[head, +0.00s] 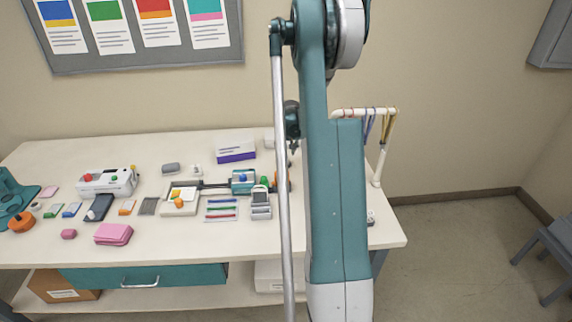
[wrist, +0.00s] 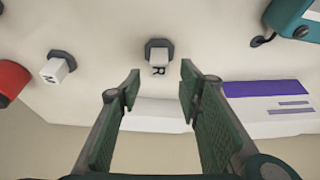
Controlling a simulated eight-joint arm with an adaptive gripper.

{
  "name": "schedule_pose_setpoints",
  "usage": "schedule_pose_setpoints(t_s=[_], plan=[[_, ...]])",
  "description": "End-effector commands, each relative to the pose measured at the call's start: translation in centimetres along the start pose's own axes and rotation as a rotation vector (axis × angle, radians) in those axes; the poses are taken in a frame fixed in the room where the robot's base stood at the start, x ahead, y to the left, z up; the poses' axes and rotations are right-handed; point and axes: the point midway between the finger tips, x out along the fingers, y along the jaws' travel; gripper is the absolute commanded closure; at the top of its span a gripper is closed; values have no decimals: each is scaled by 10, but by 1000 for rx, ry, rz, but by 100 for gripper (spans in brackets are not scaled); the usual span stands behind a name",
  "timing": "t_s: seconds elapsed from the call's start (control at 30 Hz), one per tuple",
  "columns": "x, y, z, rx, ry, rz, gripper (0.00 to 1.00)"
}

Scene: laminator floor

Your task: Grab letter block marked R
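The block marked R (wrist: 158,58) is a small white block with a dark letter. It stands against a dark, many-sided piece in the upper middle of the wrist view. My gripper (wrist: 160,84) is open, its two green ribbed fingers spread wide. In the picture the block lies just above the gap between the fingertips, and no finger appears to touch it. A second white letter block (wrist: 55,71), its mark looking like M or W, stands to the left on a similar dark piece. In the head view I cannot make out the R block or my fingers.
A white-and-purple box (wrist: 268,108) lies right of the fingers; it also shows in the head view (head: 236,151). A teal device (wrist: 296,20) is at upper right and a red object (wrist: 12,80) at far left. The table (head: 200,255) carries several other items.

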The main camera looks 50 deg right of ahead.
Motion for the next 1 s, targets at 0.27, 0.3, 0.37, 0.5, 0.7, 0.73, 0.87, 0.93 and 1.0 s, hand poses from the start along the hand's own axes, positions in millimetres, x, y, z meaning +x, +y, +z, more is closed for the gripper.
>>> schedule_pose_setpoints(t_s=[0.27, 0.3, 0.37, 0.5, 0.7, 0.73, 0.87, 0.93, 1.0], plan=[[1, 0, 0, 0, 0, 0, 65], [1, 0, 0, 0, 0, 0, 65], [2, 0, 0, 0, 0, 0, 65], [8, 0, 1, 0, 0, 0, 65], [25, 2, 3, 0, 0, 0, 65], [29, 2, 3, 0, 0, 0, 65], [41, 2, 4, 0, 0, 0, 65], [46, 2, 4, 0, 0, 0, 65], [50, 2, 4, 0, 0, 0, 65]])
